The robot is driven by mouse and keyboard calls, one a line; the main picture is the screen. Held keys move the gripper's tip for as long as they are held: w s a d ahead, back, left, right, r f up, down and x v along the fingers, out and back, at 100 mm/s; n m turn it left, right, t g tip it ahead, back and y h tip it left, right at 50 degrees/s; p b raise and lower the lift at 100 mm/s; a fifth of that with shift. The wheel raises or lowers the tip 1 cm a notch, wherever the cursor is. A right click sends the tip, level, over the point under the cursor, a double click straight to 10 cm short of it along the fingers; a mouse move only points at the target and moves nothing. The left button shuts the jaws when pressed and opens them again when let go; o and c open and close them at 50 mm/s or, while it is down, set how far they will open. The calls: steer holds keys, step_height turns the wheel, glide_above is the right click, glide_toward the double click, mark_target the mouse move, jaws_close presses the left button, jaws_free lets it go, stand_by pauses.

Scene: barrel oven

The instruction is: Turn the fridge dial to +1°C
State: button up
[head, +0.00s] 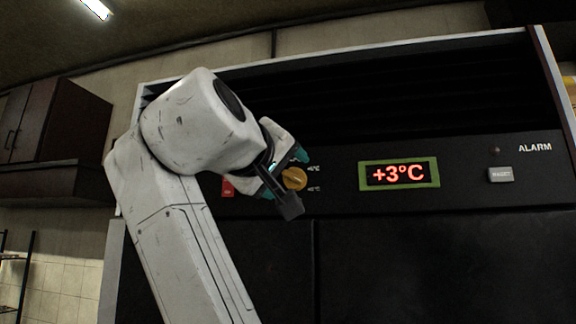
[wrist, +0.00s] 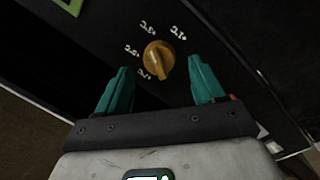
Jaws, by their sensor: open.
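The fridge dial is a round orange-yellow knob (head: 294,178) on the black front panel, left of the display. In the wrist view the dial (wrist: 158,57) shows a raised grip ridge, with small white temperature marks around it that are too small to read surely. My gripper (wrist: 160,82) is open, its teal fingers on either side of and short of the dial, with a gap to it on both sides. In the head view my gripper (head: 285,174) partly covers the dial's left side. The display (head: 399,173) in a green frame reads +3°C in red.
A red switch (head: 228,187) sits left of the dial, partly behind my gripper. A grey reset button (head: 501,174) and a small alarm lamp (head: 495,150) are at the panel's right. Dark wall cabinets (head: 50,130) hang at the left.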

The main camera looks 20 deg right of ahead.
steer(key=shift+x, duration=1.05)
steer(key=c, duration=1.1)
steer(key=shift+o, duration=0.2)
steer(key=m, duration=0.6)
steer(key=shift+y+p, duration=0.3)
steer(key=shift+p, duration=0.05)
steer(key=m+y, duration=0.1)
steer(key=m, duration=0.4)
steer(key=shift+d+r, duration=0.1)
steer(key=shift+d, duration=0.05)
steer(key=shift+m, duration=0.3)
